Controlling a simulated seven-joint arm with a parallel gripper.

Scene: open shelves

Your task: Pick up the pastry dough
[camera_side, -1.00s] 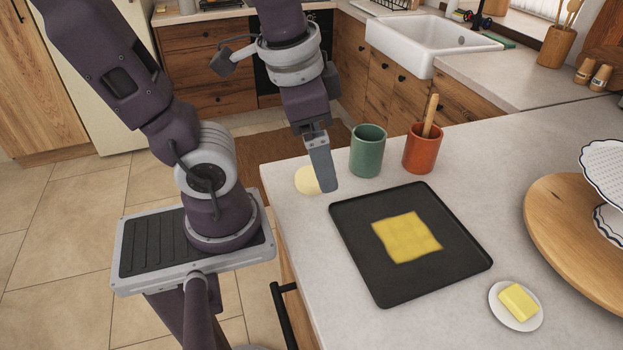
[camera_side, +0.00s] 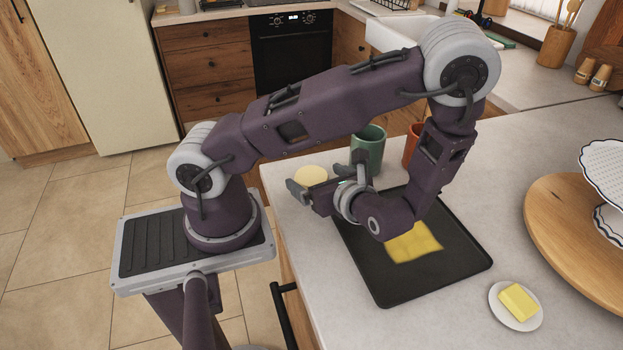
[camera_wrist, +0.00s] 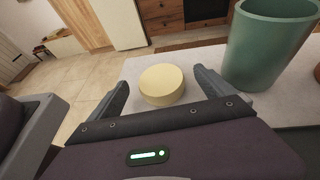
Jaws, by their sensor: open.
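The pastry dough, a pale cream round disc (camera_side: 311,175), lies at the counter's left edge in the side view. It also shows in the wrist view (camera_wrist: 162,85), ahead of my gripper and between the lines of its two fingers. My gripper (camera_side: 325,190) is open and empty, low over the counter, just in front of the dough. In the wrist view its fingers (camera_wrist: 160,90) stand apart to the left and right of the dough, with clear space around it. A flat yellow sheet (camera_side: 412,245) lies on the black tray (camera_side: 440,279), partly hidden by my wrist.
A green cup (camera_side: 370,147) stands close behind my gripper, and also right of the fingers in the wrist view (camera_wrist: 268,45). An orange cup (camera_side: 411,143) is mostly hidden by my arm. Butter on a plate (camera_side: 518,303) and a wooden board (camera_side: 570,235) are at the right.

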